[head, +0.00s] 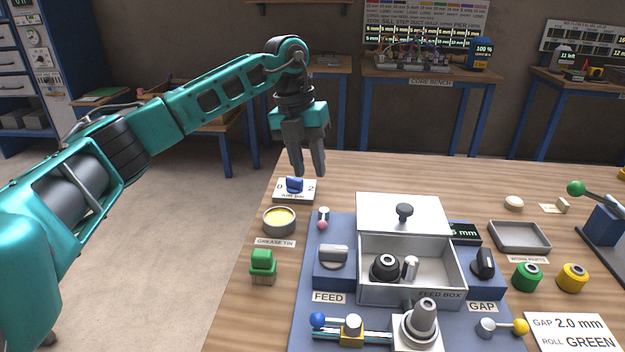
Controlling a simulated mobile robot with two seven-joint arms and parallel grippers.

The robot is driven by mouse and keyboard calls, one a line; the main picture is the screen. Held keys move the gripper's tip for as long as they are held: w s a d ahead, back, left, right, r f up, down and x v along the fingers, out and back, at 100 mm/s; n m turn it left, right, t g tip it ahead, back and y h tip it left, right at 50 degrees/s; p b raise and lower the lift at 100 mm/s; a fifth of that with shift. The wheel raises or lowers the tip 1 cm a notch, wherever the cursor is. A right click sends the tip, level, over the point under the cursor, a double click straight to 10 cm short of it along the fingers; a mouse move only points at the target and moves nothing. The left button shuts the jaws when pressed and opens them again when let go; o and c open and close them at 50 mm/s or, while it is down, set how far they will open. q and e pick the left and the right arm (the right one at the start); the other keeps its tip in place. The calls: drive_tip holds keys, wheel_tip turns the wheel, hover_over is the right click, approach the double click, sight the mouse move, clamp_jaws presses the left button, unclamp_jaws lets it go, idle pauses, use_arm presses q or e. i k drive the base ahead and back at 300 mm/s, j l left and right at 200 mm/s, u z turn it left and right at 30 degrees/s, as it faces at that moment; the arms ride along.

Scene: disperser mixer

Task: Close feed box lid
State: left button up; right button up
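The feed box (411,290) is a white open box in the middle of the blue machine base, with a black part (384,267) and a small pale metal part (410,267) inside. Its white lid (380,210) with a dark knob (404,211) is at the box's back edge, off the opening, so the inside shows. My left gripper (308,175) points down over the far left of the table, behind and left of the lid. Its fingers look apart, with nothing between them. It does not touch the lid. My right gripper is not in view.
A blue-handled switch (294,186) stands below my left gripper, with a grease tin (279,220) in front. A FEED knob (333,256) and a GAP knob (483,263) flank the box. A grey tray (520,238) is at right. The table behind the lid is clear.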

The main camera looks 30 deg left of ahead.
sight(376, 212)
drive_tip(key=k, duration=1)
